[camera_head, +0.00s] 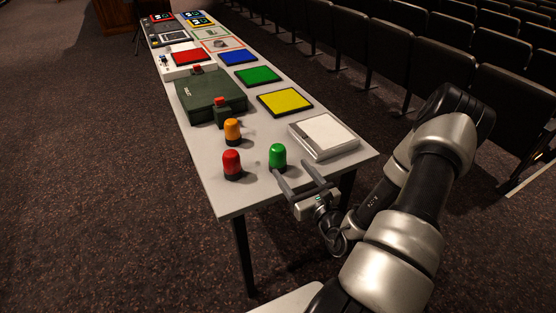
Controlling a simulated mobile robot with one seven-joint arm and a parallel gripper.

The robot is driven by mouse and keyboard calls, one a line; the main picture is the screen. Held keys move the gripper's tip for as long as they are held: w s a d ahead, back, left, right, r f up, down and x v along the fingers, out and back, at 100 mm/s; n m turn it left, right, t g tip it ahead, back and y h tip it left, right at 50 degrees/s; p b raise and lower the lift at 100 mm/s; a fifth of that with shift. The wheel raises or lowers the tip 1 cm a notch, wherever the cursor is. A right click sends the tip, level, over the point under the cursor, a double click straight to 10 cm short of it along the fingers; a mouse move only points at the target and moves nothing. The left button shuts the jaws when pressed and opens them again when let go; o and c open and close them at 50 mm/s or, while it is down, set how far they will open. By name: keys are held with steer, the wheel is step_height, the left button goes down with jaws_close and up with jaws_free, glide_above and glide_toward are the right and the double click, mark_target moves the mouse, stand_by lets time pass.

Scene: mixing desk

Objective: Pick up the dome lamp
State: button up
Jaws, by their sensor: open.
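Three dome lamps with dark bases stand upright at the near end of the long grey table: a green one (278,154), a red one (232,162) and an orange one (232,130). My gripper (292,172) is open at the table's near edge. Its two fingers point toward the table, close to the green lamp. The left finger's tip is just below the green lamp's base in the picture, and the right finger is to the right of it. I cannot tell whether a finger touches the lamp. Nothing shows between the fingers.
A white panel in a grey frame (325,133) lies right of the green lamp. Behind are yellow (285,101), green (258,75), blue (238,57) and red (190,57) pads, and a dark green case (210,92). Rows of dark seats (440,62) stand along the right.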

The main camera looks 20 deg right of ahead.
mark_target(282, 159)
steer(key=w, duration=0.4)
steer(key=shift+w, duration=0.25)
steer(key=shift+w+a+f+b, duration=0.1)
steer(key=shift+w+b, duration=0.1)
steer(key=shift+w, duration=0.65)
steer(key=shift+w+a+r+b, duration=0.1)
steer(key=shift+w+b, duration=0.15)
steer(key=shift+w, duration=0.65)
steer(key=shift+w+a+f+b, duration=0.1)
steer(key=shift+w+b, duration=0.1)
steer(key=shift+w, duration=0.65)
steer(key=c, duration=1.3)
